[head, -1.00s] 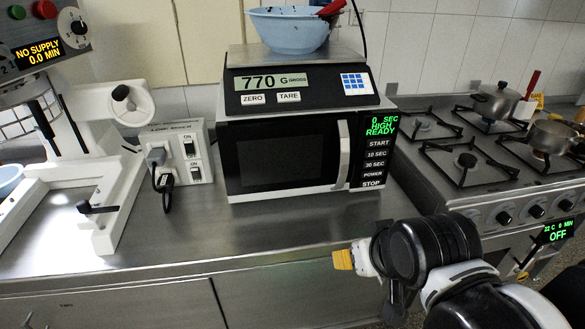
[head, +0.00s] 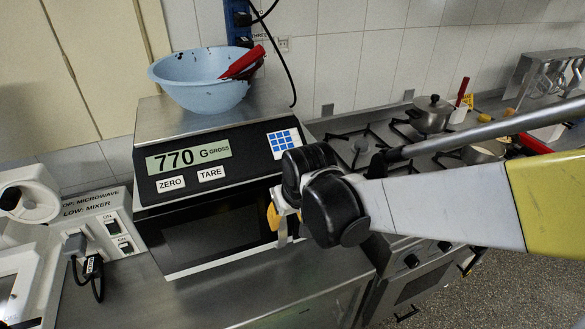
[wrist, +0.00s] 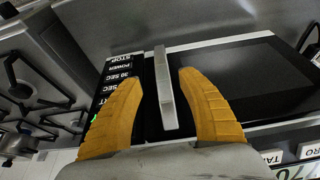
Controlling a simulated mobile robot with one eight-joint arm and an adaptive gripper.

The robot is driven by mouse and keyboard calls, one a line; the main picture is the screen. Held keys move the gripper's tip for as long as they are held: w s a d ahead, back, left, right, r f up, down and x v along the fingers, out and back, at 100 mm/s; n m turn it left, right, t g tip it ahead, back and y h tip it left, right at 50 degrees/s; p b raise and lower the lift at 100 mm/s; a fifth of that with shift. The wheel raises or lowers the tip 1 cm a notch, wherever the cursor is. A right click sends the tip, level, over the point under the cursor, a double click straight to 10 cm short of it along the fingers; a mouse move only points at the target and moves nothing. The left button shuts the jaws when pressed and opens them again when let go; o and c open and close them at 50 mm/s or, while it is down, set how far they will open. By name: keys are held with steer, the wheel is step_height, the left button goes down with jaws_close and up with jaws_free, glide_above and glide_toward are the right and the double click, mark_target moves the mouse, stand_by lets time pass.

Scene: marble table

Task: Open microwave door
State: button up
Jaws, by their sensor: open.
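The microwave (head: 215,238) stands on the steel counter under a scale, and its dark door looks shut. Its control panel is mostly hidden by my arm in the head view. In the wrist view the silver door handle (wrist: 167,95) runs up the picture between the two yellow fingers of my gripper (wrist: 158,83). The fingers are open, one on each side of the handle, with visible gaps. The dark door window (wrist: 250,72) is to the right and the button panel (wrist: 118,80) to the left. In the head view my gripper (head: 276,218) is at the microwave's front right.
A scale (head: 215,165) reading 770 g sits on the microwave, with a blue bowl (head: 200,82) on it. A switch box (head: 105,230) with plugs is at the left. A stove (head: 410,250) with pots is at the right. The counter in front (head: 215,305) is clear.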

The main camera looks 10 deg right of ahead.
mark_target(283, 231)
steer(key=b+x, duration=0.4)
steer(key=x, duration=0.6)
steer(key=shift+a+f, duration=0.2)
steer(key=shift+f, duration=0.1)
jaws_close()
